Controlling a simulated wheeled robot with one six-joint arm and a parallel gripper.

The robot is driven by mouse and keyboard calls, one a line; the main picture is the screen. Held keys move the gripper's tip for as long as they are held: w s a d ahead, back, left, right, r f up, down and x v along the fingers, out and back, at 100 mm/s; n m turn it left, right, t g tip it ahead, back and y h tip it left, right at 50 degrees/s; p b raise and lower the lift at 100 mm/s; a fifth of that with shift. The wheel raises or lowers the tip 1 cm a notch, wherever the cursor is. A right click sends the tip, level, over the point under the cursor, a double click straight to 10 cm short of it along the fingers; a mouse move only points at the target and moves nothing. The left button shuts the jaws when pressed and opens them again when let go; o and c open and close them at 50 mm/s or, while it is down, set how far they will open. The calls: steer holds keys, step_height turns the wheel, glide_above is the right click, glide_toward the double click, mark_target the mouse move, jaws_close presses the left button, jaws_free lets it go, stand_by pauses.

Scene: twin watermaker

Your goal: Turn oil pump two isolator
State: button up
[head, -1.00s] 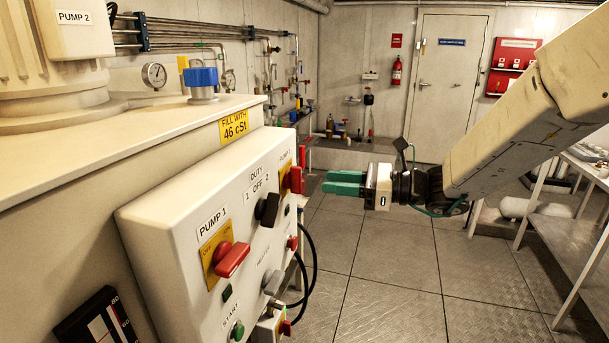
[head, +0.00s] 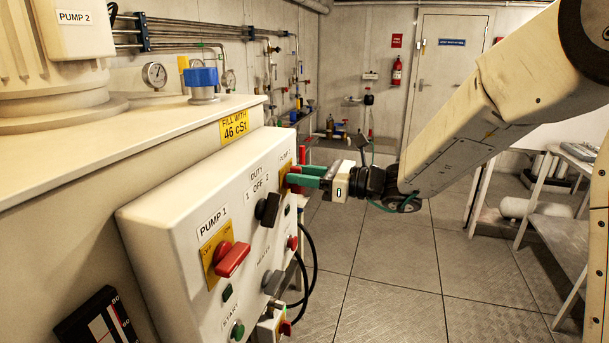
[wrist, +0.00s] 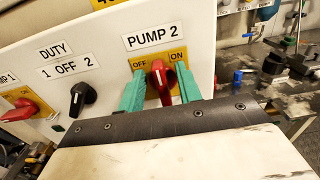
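The pump two isolator is a red handle (wrist: 160,85) on a yellow plate marked OFF and ON, under the PUMP 2 label (wrist: 152,36) in the wrist view. The handle points down toward my gripper, between the two markings. My gripper (wrist: 160,73) has its green fingers on either side of the handle, with visible gaps to it. In the head view my gripper (head: 299,176) is at the far end of the panel, and its fingers hide most of the isolator.
The white control panel (head: 160,225) also carries the red pump one isolator (head: 231,259) and a black duty switch (head: 267,209). Black cables (head: 312,265) hang below the panel's far end. A metal shelf (head: 560,235) stands at right. The floor between is clear.

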jaws_close()
steer(key=shift+n, duration=0.4)
steer(key=n, duration=0.3)
steer(key=s+n, duration=0.1)
steer(key=n, duration=0.2)
steer(key=shift+a+f, duration=0.2)
steer(key=n, duration=0.5)
steer(key=shift+s+a+f+n, duration=0.1)
steer(key=shift+s+f+n, duration=0.15)
steer(key=shift+f+n, duration=0.15)
steer(key=n, duration=0.5)
steer(key=shift+s+f, duration=0.1)
steer(key=shift+f, duration=0.25)
steer(key=shift+n, duration=0.3)
